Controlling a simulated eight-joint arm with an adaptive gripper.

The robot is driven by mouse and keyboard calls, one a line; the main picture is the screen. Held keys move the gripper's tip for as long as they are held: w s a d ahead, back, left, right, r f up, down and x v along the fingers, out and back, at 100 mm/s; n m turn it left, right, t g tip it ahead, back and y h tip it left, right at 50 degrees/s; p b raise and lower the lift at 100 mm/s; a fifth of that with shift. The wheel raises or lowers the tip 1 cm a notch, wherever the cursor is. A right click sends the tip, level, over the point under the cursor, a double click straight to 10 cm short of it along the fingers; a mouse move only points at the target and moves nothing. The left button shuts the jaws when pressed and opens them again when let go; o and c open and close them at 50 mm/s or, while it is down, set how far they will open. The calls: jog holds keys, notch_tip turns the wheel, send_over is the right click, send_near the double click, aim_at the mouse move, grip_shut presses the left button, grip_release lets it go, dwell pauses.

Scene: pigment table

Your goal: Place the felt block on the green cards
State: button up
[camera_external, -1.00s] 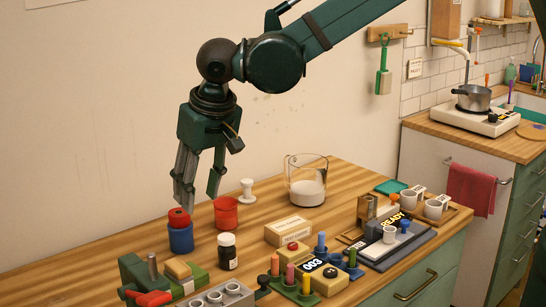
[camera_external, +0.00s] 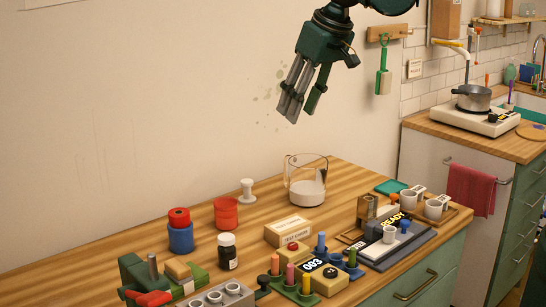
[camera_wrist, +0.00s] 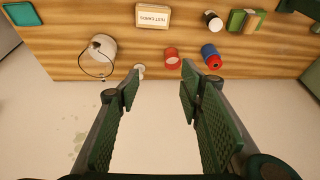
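A tan-yellow block (camera_external: 178,269), which looks like the felt block, rests on a green stack (camera_external: 197,280) at the front left of the table; the stack appears to be the green cards. In the wrist view the tan block (camera_wrist: 237,20) and the green stack (camera_wrist: 251,22) show at the top right. My gripper (camera_external: 300,108) is high above the table, against the wall, well away from both. In the wrist view its fingers (camera_wrist: 155,92) are apart with nothing between them.
A blue jar with a red top (camera_external: 181,237), a red cup (camera_external: 226,213), a dark bottle (camera_external: 227,255), a white spool (camera_external: 247,191) and a glass beaker (camera_external: 306,184) stand on the table. A test cards box (camera_external: 294,232) is mid-table. A green clamp-like tool (camera_external: 137,270) stands left of the stack.

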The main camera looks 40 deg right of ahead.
jog(key=s+d+t, duration=0.1)
jog(key=s+d, duration=1.1)
jog(key=d, duration=0.4)
jog(key=s+d+t, duration=0.1)
jog(key=s+d, duration=1)
jog(key=d, duration=0.5)
jog(key=shift+s+f+t+h, duration=0.3)
jog(key=shift+s+t+h, duration=0.1)
